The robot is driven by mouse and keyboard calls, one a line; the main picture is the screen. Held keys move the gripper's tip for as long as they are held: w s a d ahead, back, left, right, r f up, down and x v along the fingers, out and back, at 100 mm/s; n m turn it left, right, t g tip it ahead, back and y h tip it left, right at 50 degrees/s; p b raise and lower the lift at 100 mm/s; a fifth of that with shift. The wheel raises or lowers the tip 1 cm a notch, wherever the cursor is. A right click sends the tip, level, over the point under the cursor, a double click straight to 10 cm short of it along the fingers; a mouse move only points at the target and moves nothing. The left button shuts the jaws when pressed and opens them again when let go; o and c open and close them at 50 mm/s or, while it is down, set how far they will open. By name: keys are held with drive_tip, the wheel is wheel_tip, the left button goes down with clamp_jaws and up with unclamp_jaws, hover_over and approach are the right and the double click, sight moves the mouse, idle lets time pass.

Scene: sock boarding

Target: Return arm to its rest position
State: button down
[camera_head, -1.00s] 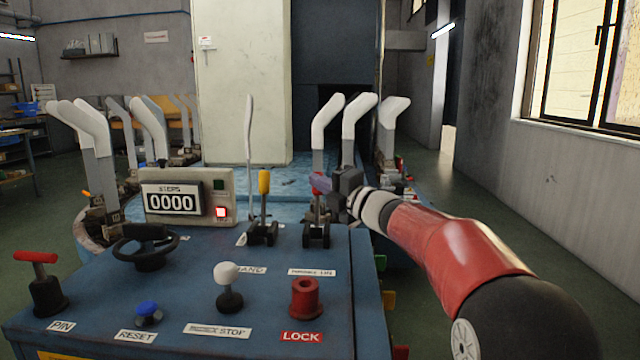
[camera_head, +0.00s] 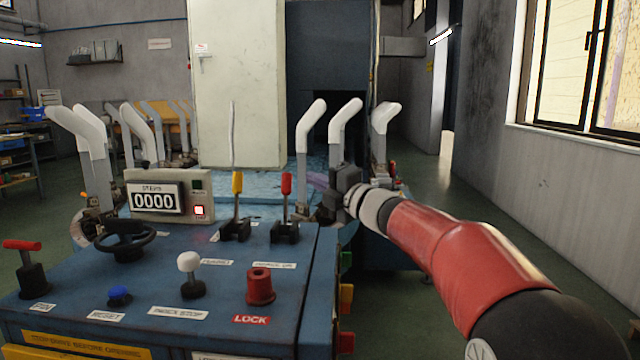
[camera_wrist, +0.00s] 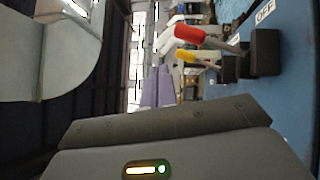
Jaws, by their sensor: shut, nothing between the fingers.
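My gripper (camera_head: 318,180) is in the head view, right of the red-knobbed lever (camera_head: 286,185) on the blue console. Its purple fingers (camera_wrist: 155,88) show in the wrist view, shut and empty. They look apart from the lever, whose red knob (camera_wrist: 190,36) is to their right there. My red arm reaches in from the lower right of the head view. The yellow-knobbed lever (camera_head: 237,184) stands upright left of the red one. The fingertips are small and partly blurred against the machine behind.
The blue console (camera_head: 220,262) fills the lower left, with a handwheel (camera_head: 125,242), a white knob (camera_head: 189,263), a red LOCK knob (camera_head: 260,284) and a counter reading 0000 (camera_head: 155,197). White sock forms (camera_head: 345,122) stand behind my gripper. Open floor lies right, beside the wall.

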drive_tip(key=s+d+f+m+t+h, duration=0.1)
drive_tip(key=s+d+f+m+h, duration=0.1)
drive_tip(key=s+d+m+h, duration=0.6)
drive_tip(key=s+d+f+m+t+h, duration=0.2)
drive_tip(key=s+d+m+h, duration=0.3)
drive_tip(key=d+m, duration=0.5)
drive_tip(key=s+f+m+g, duration=0.5)
drive_tip(key=s+f, duration=0.5)
drive_tip(key=s, duration=0.3)
drive_tip(key=s+d+f+m+g+h, duration=0.1)
drive_tip(key=s+f+m+g, duration=0.4)
drive_tip(key=s+f, duration=0.6)
drive_tip(key=s+m, duration=0.1)
drive_tip(key=s, duration=0.2)
drive_tip(key=shift+f+m+g+h, duration=0.25)
drive_tip(key=shift+m+g+h, duration=0.05)
